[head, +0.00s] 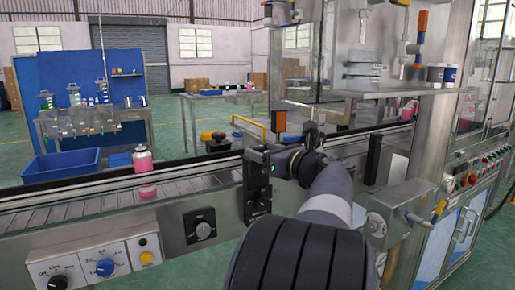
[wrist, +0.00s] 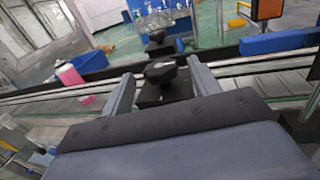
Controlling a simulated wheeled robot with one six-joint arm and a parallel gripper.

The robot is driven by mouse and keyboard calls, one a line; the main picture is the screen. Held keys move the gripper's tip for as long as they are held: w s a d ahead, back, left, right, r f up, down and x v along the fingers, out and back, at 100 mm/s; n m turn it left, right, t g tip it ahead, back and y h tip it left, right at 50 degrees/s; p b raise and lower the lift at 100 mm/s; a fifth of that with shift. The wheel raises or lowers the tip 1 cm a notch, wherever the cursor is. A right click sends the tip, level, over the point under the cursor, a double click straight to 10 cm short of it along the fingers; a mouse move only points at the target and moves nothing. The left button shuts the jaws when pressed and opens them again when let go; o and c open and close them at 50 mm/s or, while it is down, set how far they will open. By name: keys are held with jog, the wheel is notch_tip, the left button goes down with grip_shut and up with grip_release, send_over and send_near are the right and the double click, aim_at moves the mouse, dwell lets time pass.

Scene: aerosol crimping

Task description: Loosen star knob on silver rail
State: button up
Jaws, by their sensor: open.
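A black star knob (wrist: 160,72) on a dark block shows in the wrist view, between my gripper's two grey fingers. My gripper (wrist: 160,68) is open, with one finger on each side of the knob and a visible gap to both. A silver rail (wrist: 240,67) runs across behind the fingers. In the head view, my arm reaches to the conveyor's front side, and its end hides the knob there. A dark block with a small green light stands at the arm's end; I cannot tell if it is mine.
A pink bottle (head: 145,188) stands on the conveyor (head: 70,212), left of my arm. A control panel (head: 95,270) with dials is at lower left. A steel machine cabinet (head: 455,215) is at right. A blue guard (wrist: 280,42) lies beyond the right finger.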

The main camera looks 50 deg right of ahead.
jog(key=s, duration=0.7)
jog(key=shift+s+a+p, duration=0.25)
jog(key=shift+a+p, duration=0.15)
jog(key=shift+p, duration=0.05)
dwell(0.9)
